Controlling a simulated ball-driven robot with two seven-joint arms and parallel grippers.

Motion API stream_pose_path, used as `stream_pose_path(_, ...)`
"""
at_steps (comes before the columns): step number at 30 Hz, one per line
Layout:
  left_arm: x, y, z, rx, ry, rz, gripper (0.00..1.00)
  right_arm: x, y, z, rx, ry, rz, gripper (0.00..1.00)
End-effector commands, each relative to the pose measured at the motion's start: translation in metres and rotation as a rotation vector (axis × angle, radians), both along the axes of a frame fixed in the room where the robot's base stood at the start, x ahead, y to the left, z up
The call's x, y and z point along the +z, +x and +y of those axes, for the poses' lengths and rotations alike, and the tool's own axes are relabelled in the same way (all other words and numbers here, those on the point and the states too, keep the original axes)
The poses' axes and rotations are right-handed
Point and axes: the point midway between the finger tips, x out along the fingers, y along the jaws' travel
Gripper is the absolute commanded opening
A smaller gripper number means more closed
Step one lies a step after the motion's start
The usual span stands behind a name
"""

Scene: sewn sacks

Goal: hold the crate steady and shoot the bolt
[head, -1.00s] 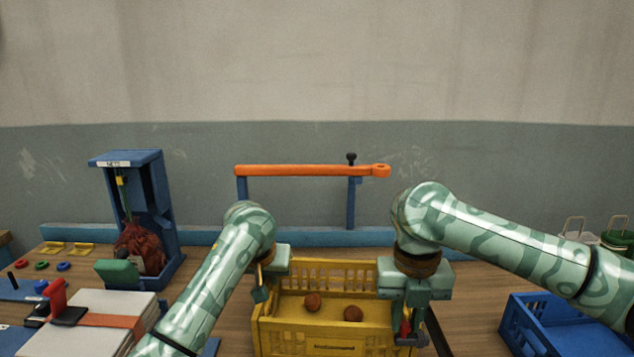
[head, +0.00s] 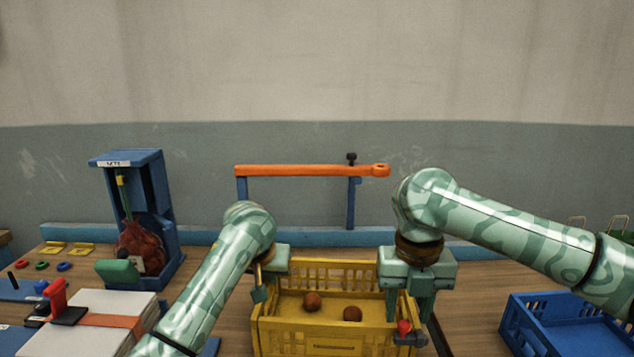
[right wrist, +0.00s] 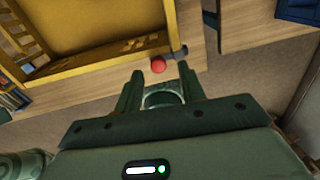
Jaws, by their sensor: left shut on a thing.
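The yellow crate (head: 335,348) stands on the bench in the head view, with two brown balls (head: 312,301) in it. My left gripper (head: 260,292) is shut at the crate's left wall; its fingertips are partly hidden. The bolt with its red knob (head: 404,327) sits at the crate's front right corner, and the knob also shows in the right wrist view (right wrist: 158,65). My right gripper (head: 407,308) is open and empty above the knob. In the right wrist view, the knob appears between and just beyond its spread fingertips (right wrist: 160,72), with gaps on both sides.
A blue crate (head: 515,335) stands to the right. An orange bar (head: 300,170) on blue posts stands behind. At left are a blue stand (head: 165,215) with a red net sack (head: 140,248) and a white stack (head: 110,310). Bench between the yellow and blue crates is mostly clear.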

Motion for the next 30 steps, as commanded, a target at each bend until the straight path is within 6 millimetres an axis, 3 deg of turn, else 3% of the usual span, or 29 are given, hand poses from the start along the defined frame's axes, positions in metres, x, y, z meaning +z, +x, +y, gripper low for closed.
stream_pose_path(12,-0.002,-0.001,-0.001,-0.002,-0.001,0.004,0.00,0.050,0.001,0.000,-0.001,0.000,-0.003,0.40)
stream_pose_path(23,-0.002,-0.001,-0.001,-0.002,-0.002,0.005,0.00,0.060,0.000,0.000,-0.001,-0.001,0.000,0.40)
stream_pose_path(24,-0.002,-0.001,-0.001,-0.003,-0.001,0.005,0.14,0.060,0.000,0.000,-0.001,-0.001,0.000,0.40)
stream_pose_path(27,-0.002,-0.001,-0.001,-0.002,-0.001,0.004,0.36,0.060,0.000,0.000,-0.001,-0.001,0.000,0.40)
stream_pose_path(30,-0.002,-0.001,-0.001,-0.002,-0.001,0.003,0.36,0.060,0.000,0.000,-0.001,-0.001,0.000,0.40)
